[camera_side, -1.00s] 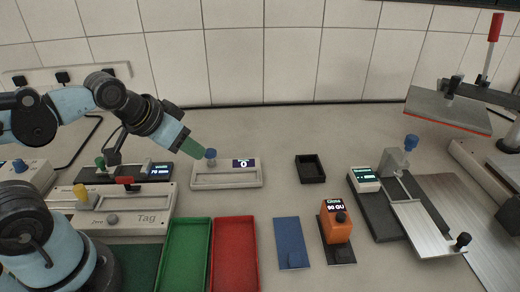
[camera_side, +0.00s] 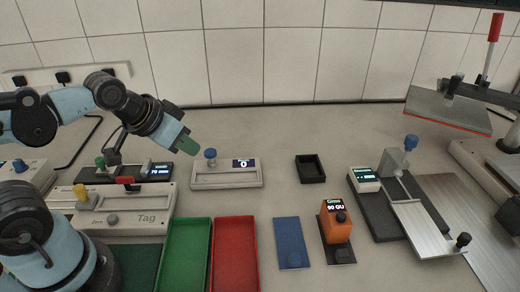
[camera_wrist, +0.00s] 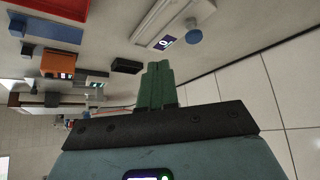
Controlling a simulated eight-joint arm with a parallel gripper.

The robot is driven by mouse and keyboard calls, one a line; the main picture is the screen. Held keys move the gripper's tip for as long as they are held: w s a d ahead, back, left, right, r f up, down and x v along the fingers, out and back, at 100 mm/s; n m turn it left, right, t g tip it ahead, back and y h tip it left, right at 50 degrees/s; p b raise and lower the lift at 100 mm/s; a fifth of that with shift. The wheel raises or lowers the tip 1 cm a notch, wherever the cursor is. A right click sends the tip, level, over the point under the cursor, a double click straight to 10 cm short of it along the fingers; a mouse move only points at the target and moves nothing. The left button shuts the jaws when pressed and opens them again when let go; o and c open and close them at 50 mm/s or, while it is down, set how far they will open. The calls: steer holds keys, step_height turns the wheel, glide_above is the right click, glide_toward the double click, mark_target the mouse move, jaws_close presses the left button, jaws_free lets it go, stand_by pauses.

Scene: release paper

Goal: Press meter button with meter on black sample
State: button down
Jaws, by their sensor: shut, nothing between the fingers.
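The orange meter (camera_side: 336,228) stands on a black sample plate (camera_side: 341,257) right of centre in the side view, with a lit screen reading about 50 GU. A dark round button (camera_side: 341,217) shows on its top. The meter also shows at upper left in the wrist view (camera_wrist: 58,62). My gripper (camera_side: 188,146) has green fingers, shut and empty. It is in the air at left, well away from the meter, just left of the blue knob (camera_side: 210,154) of a white instrument. In the wrist view the closed fingers (camera_wrist: 157,82) point toward that knob's side.
The white instrument (camera_side: 226,179) has a screen reading 0. Green (camera_side: 184,255) and red (camera_side: 235,255) trays lie in front. A blue plate (camera_side: 290,235), a small black tray (camera_side: 310,169) and a coating device (camera_side: 385,208) flank the meter. Counter between is clear.

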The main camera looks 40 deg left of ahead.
steer(key=shift+w+d, duration=0.1)
stand_by(0.5)
steer(key=w+d+r+m+h, duration=0.1)
steer(key=w+d+m+h, duration=0.1)
steer(key=d+m, duration=0.3)
steer(key=w+d+r+m+h, duration=0.1)
steer(key=w+d+m, duration=0.4)
steer(key=d, duration=0.9)
steer(key=w+d+r+m+h, duration=0.1)
steer(key=w+d+m+h, duration=0.1)
steer(key=w+d+m, duration=0.2)
steer(key=d+m, duration=0.3)
steer(key=d, duration=0.2)
steer(key=shift+d+r+h, duration=0.35)
steer(key=shift+h, duration=0.05)
steer(key=shift+w, duration=0.1)
glide_above(336, 221)
steer(key=shift+f, duration=4.4)
steer(key=shift+f, duration=0.1)
steer(key=shift+f, duration=0.35)
